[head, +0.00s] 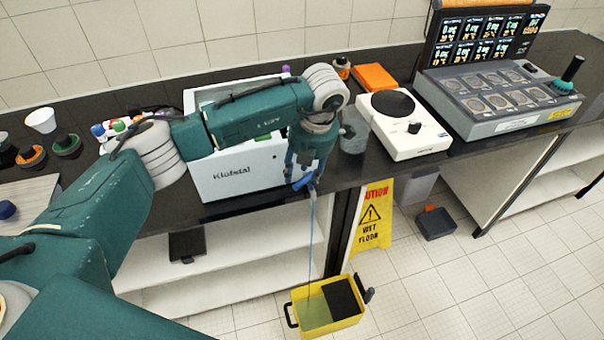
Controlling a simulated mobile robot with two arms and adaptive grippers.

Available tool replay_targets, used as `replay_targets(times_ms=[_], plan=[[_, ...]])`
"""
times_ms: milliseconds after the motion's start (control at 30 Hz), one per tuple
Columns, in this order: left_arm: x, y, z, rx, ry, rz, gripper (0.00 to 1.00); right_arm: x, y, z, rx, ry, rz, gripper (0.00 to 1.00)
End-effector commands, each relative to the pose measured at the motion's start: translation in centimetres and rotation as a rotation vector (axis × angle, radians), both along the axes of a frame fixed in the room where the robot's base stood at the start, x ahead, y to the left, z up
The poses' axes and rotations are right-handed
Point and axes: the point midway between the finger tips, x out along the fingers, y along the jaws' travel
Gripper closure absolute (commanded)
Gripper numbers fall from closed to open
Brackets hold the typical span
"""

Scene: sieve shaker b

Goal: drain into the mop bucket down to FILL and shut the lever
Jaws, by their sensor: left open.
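The yellow mop bucket (328,310) stands on the floor below the counter's front edge. Greenish liquid shows in its left part and a black insert in its right part. No FILL mark is readable from here. A thin bluish stream (310,240) falls from beside the blue lever (304,181) into the bucket. My left gripper (302,176) points down, open, right at the lever; I cannot tell whether it touches. The gripper and wrist hide most of the tap. My right gripper is not in view.
A white box-shaped unit (237,172) stands on the counter behind my left arm. A clear container (354,131), a white hotplate (405,128) and a grey console (495,100) are to the right. A yellow wet-floor sign (373,215) stands behind the bucket.

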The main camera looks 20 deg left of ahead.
Motion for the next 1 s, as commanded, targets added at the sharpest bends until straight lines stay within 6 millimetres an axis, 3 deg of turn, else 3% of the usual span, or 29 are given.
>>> replay_targets(times_ms=[300,500,700,933,1000], plan=[[-0.4,-1.2,6.5,-0.002,-0.006,-0.002,0.59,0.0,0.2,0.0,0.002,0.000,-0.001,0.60],[-0.7,-1.8,9.7,-0.001,-0.004,0.000,0.59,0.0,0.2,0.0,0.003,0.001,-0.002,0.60],[-0.9,-2.0,11.0,-0.001,-0.002,0.000,0.59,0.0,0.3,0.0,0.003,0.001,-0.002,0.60],[-0.9,-2.0,11.0,-0.001,-0.002,0.000,0.59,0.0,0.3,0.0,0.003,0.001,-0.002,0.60],[-0.9,-2.0,11.0,-0.001,-0.002,0.001,0.69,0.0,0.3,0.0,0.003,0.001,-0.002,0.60]])
